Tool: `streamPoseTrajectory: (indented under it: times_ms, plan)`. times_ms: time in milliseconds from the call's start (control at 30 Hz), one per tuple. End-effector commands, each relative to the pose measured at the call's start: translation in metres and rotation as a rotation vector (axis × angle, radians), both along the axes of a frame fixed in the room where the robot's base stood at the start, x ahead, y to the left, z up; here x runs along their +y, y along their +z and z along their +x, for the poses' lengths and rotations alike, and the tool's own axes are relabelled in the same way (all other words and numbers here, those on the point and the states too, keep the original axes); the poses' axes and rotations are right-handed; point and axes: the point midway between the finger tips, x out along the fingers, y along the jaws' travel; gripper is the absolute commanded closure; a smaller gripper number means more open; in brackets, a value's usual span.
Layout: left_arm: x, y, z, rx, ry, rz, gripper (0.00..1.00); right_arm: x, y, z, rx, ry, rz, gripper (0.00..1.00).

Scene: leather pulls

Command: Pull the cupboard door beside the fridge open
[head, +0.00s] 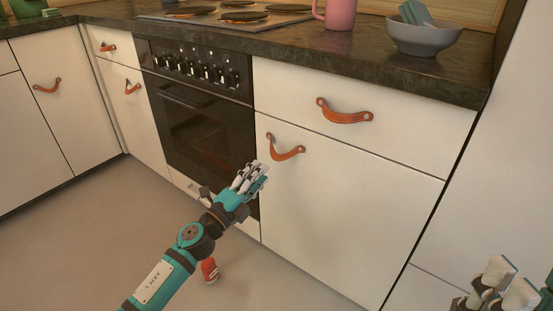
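The white cupboard door (335,210) stands between the oven and the tall white fridge panel (495,165) at the right, and it is shut. Its curved brown leather pull (285,154) sits near the door's upper left corner, fixed at both ends. My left gripper (257,172) is in front of the oven's right edge and the door's left edge, below and left of the pull. Its fingers look slightly apart, with nothing between them, and do not touch the pull. My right gripper (508,282) is at the bottom right corner, partly cut off, its fingers apart and empty.
A drawer with a leather pull (344,112) is above the door. The black oven (205,125) is to the left. A small red object (209,270) is on the floor by my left arm. A pink mug (340,13) and grey bowl (424,35) stand on the dark worktop.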

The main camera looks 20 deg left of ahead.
Motion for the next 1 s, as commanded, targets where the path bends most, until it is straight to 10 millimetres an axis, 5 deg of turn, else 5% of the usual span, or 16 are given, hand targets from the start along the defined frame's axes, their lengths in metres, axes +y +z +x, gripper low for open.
streamPoseTrajectory:
  times_ms: [400,800,1000]
  plan:
    - [-0.023,0.013,0.066,0.0,0.001,-0.001,0.64,0.0,-0.008,0.0,0.001,0.0,0.0,0.6]
    - [-0.026,0.015,0.073,0.002,0.0,-0.002,0.64,0.0,-0.009,0.0,0.001,0.0,0.0,0.6]
    - [-0.026,0.015,0.073,0.002,0.001,-0.002,0.89,0.0,-0.009,0.0,0.001,0.0,0.0,0.6]
